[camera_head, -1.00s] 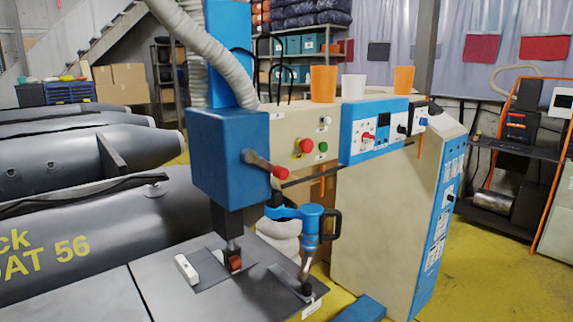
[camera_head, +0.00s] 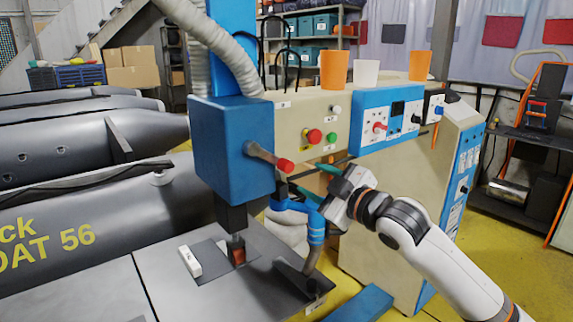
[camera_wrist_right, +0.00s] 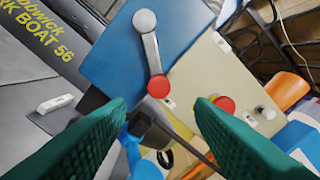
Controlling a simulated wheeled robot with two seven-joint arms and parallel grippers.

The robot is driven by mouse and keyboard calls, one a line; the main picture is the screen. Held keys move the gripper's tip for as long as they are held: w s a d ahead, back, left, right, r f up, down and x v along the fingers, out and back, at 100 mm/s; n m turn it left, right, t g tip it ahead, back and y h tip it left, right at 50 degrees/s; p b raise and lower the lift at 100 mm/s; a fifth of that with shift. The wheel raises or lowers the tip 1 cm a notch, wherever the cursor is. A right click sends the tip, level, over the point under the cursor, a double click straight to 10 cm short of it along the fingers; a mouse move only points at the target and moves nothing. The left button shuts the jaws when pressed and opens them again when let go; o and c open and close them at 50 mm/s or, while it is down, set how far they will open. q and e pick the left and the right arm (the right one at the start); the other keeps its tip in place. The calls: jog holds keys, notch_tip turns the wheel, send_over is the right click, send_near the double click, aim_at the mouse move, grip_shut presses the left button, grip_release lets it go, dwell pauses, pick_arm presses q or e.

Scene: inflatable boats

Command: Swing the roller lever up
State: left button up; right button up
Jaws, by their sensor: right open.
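The roller lever (camera_head: 266,155) is a grey arm with a red knob (camera_head: 285,165), on the front of the blue machine head (camera_head: 232,150). In the head view it slants down to the right from its pivot. In the right wrist view the lever (camera_wrist_right: 151,50) hangs toward the gap between my fingers, its red knob just beyond the fingertips. My right gripper (camera_head: 308,178) has green fingers, is open and empty, and points at the knob from the lower right, apart from it. It also shows in the right wrist view (camera_wrist_right: 158,112). My left gripper is not in view.
A cream control panel (camera_head: 345,112) with red and green buttons adjoins the head. Orange and white cups (camera_head: 366,73) stand on top. A blue pipe-like tool (camera_head: 316,226) sits below my gripper. A grey boat (camera_head: 80,225) lies at left beside the grey worktable (camera_head: 205,300).

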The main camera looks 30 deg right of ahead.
aim_at(291, 167)
jog(key=w+p, duration=0.1)
jog(key=w, duration=0.5)
jog(key=w+p, duration=0.1)
jog(key=w, duration=0.1)
jog(key=shift+w+a+r+p, duration=0.15)
jog(key=shift+w+a+p, duration=0.2)
jog(key=shift+w+a, duration=0.15)
jog(key=shift+w, duration=0.6)
jog(key=shift+c, duration=0.3)
grip_shut()
